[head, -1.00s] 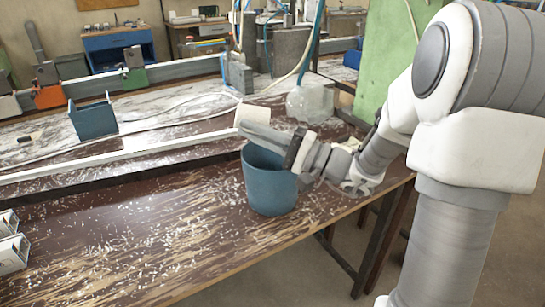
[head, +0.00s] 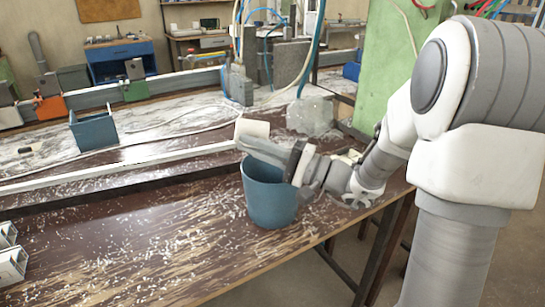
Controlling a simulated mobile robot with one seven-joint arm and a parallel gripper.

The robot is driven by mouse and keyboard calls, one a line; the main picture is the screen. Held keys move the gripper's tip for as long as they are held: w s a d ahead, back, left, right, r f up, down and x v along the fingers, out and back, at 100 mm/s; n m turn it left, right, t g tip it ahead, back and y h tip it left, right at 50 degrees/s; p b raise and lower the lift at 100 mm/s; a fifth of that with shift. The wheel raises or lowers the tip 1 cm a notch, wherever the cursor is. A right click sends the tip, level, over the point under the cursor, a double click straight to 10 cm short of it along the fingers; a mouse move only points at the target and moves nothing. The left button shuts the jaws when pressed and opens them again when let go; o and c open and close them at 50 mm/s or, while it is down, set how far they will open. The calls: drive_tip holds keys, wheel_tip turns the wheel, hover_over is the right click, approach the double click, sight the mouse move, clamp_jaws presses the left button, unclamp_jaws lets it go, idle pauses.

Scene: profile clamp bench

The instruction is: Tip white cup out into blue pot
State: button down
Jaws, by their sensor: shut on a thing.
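The blue pot (head: 268,200) stands upright on the brown bench near its right front edge. The white cup (head: 251,128) is above the pot's back left rim and looks tilted onto its side. My gripper (head: 262,146) reaches in from the right over the pot's mouth and is shut on the cup. The fingers hide part of the cup and part of the pot's opening. The inside of the pot and what the cup holds cannot be seen.
A blue open box (head: 94,132) stands on the bench at the left. A white rail (head: 110,161) runs across behind the pot. A clear plastic container (head: 310,116) is behind my wrist. White profiles (head: 12,262) lie at the front left.

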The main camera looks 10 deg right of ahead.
drive_tip(key=shift+a+f+n+g+h+p, duration=0.3)
drive_tip(key=shift+f+n+g+h+p, duration=0.1)
drive_tip(key=shift+g+h+p, duration=0.15)
drive_tip(key=a+f+n+g+h+p, duration=0.2)
drive_tip(key=a+n+g+h+p, duration=0.2)
drive_tip(key=h+p, duration=0.9)
drive_tip(key=a+p, duration=0.1)
drive_tip(key=p, duration=0.3)
drive_tip(key=shift+w+a+f+g, duration=0.25)
drive_tip(key=shift+w+g, duration=0.1)
drive_tip(key=shift+w, duration=0.05)
drive_tip(key=shift+a+p, duration=0.1)
drive_tip(key=shift+p, duration=0.45)
